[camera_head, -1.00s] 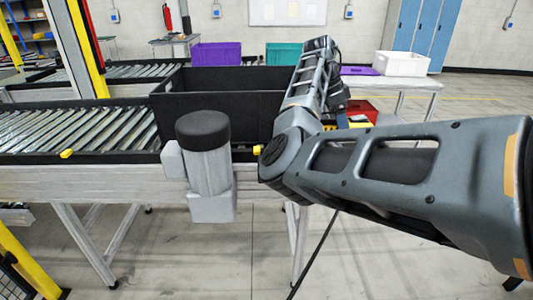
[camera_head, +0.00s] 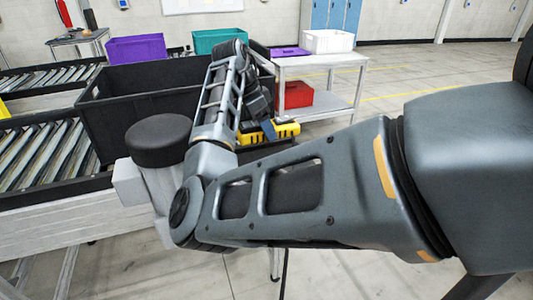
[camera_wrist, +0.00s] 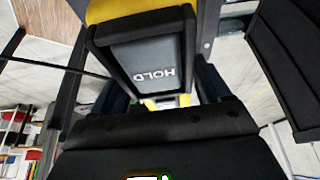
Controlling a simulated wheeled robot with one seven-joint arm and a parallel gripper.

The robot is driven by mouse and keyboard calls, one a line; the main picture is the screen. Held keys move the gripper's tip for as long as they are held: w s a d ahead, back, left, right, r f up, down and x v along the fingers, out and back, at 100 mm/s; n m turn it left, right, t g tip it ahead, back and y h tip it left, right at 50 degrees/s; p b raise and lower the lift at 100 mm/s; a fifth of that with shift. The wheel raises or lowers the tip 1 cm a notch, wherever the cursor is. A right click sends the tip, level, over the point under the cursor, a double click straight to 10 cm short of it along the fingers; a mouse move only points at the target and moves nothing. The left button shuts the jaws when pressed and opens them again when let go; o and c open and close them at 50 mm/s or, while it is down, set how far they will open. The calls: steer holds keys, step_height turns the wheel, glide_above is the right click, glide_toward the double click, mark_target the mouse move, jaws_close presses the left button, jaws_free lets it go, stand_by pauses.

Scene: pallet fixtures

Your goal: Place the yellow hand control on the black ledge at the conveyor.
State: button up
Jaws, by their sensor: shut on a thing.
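My gripper (camera_head: 266,128) is shut on the yellow hand control (camera_head: 284,132), to the right of the black crate in the head view. The arm hides part of the control there. In the wrist view the control (camera_wrist: 150,58) fills the upper middle, with a black face lettered HOLD and a yellow end at the top. It is held in the air, apart from the conveyor. The black ledge (camera_head: 48,194) seems to be the dark strip along the conveyor's near edge at left. My arm and a motor hide its right part.
A large black crate (camera_head: 112,128) stands on the roller conveyor (camera_head: 40,150). A grey motor with a black cap (camera_head: 158,138) juts out in front, close to my arm. Behind are a purple crate (camera_head: 137,49), a teal crate (camera_head: 220,40) and a white table (camera_head: 320,61) with bins.

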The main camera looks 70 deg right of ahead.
steer(key=s+a+f, duration=0.1)
steer(key=s+a+f+b, duration=0.1)
steer(key=shift+a, duration=0.3)
step_height(320, 180, down, 4)
steer(key=b, duration=0.3)
steer(key=shift+r, duration=0.1)
steer(key=o, duration=1.4)
steer(key=b+v, duration=0.1)
steer(key=v, duration=1.1)
steer(key=shift+s, duration=0.1)
